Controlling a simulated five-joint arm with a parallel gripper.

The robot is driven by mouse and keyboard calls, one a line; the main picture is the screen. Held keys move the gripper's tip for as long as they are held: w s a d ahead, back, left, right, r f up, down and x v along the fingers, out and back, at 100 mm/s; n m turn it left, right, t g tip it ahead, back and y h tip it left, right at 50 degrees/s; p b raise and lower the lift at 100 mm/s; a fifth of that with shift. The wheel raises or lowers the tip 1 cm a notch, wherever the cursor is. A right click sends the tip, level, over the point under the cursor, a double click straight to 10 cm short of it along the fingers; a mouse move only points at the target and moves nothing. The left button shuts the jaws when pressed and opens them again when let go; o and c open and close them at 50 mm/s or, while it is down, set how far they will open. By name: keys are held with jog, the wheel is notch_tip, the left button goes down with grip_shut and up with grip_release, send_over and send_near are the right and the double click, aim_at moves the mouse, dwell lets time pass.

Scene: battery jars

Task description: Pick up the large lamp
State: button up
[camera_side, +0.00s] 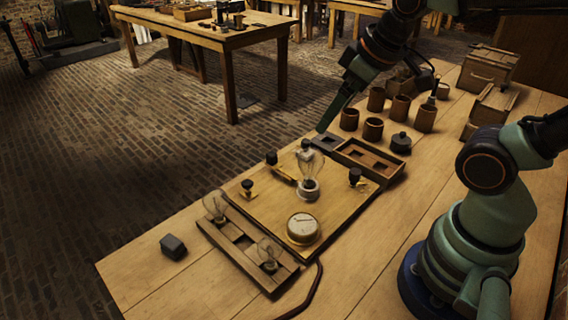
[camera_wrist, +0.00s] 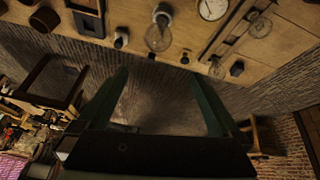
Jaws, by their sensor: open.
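The large lamp (camera_side: 311,165) is a clear glass bulb standing upright in a pale socket on the wooden board (camera_side: 268,208). It also shows in the wrist view, near the top centre (camera_wrist: 158,36). My gripper (camera_side: 322,127) is in the air, just above and to the right of the lamp's top in the side view. In the wrist view my gripper's two green fingers (camera_wrist: 160,76) are spread wide with nothing between them. The lamp appears beyond the fingertips, and I see no contact.
A round dial gauge (camera_side: 302,227) and black-knobbed terminals (camera_side: 355,177) share the board. A wooden rack (camera_side: 236,246) with two smaller bulbs lies in front. A partitioned tray (camera_side: 368,160), brown jars (camera_side: 373,129) and a dark lidded jar (camera_side: 401,143) stand behind. A dark block (camera_side: 173,246) sits at left.

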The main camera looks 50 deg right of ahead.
jog(key=n, duration=0.2)
jog(key=n+g, duration=0.3)
jog(key=n, duration=1.3)
send_over(317, 154)
jog(key=s, duration=0.2)
jog(key=x, duration=0.4)
jog(key=s+x, duration=0.1)
jog(key=x, duration=0.1)
jog(key=shift+w+a+f, duration=0.1)
jog(key=shift+f, duration=0.3)
jog(key=x, duration=0.6)
jog(key=shift+w+x, duration=0.25)
jog(key=shift+x, duration=1.3)
jog(key=shift+w+x, duration=0.25)
jog(key=shift+x, duration=1.3)
jog(key=shift+r, duration=0.15)
jog(key=c, duration=1.5)
